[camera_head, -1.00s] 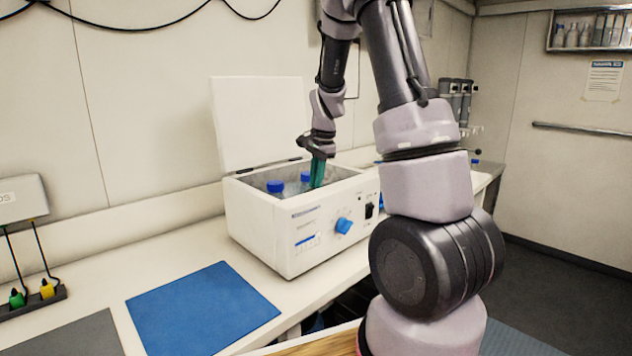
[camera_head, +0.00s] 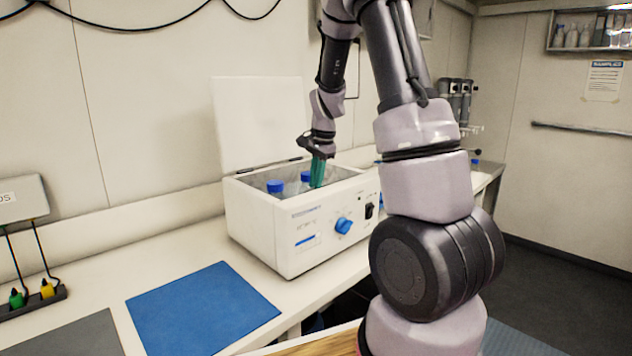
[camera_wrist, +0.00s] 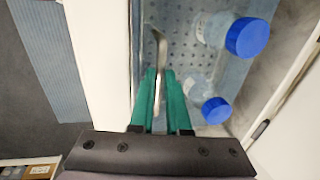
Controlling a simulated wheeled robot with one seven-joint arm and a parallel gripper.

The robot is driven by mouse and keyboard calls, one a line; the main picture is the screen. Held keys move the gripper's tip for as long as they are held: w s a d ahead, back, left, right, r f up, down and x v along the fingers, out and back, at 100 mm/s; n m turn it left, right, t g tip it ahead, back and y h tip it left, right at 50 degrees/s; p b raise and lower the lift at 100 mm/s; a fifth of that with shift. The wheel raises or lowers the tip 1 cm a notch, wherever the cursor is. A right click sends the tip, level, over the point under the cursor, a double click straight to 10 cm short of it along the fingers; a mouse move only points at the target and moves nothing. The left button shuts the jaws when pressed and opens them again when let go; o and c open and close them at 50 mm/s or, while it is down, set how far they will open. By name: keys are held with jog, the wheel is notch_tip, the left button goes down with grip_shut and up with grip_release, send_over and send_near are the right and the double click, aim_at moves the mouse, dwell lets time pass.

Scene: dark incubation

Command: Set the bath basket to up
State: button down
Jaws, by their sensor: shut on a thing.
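The white bath (camera_head: 262,235) stands on the bench with its lid (camera_head: 258,125) raised. My gripper (camera_head: 318,172) reaches down into the bath's right part, its green fingers partly below the rim. In the wrist view my gripper (camera_wrist: 164,95) is shut on a thin metal piece, seemingly the basket's handle (camera_wrist: 160,48), which rises between the fingertips. The perforated basket floor (camera_wrist: 180,55) shows beyond it. Two blue-capped bottles (camera_head: 276,187) stand inside the bath, beside my fingers; their caps also show in the wrist view (camera_wrist: 247,38). How high the basket sits is hard to tell.
A blue knob (camera_head: 343,226) and a black switch (camera_head: 369,211) are on the bath's front. A blue mat (camera_head: 203,308) lies on the bench at left. Green and yellow plugs (camera_head: 47,289) sit at the far left. The bath's walls surround my fingers closely.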

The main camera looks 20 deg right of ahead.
notch_tip(320, 180, up, 12)
jog(key=shift+w, duration=0.15)
jog(key=shift+r, duration=0.1)
jog(key=c, duration=1.2)
grip_release()
jog(key=o, duration=0.3)
jog(key=r, duration=0.3)
jog(key=s+r, duration=0.1)
jog(key=r, duration=0.3)
jog(key=s+r, duration=0.1)
jog(key=r, duration=0.2)
jog(key=shift+s+d+r, duration=0.1)
jog(key=shift+d+r, duration=0.15)
jog(key=shift+d, duration=0.15)
jog(key=shift+s, duration=0.1)
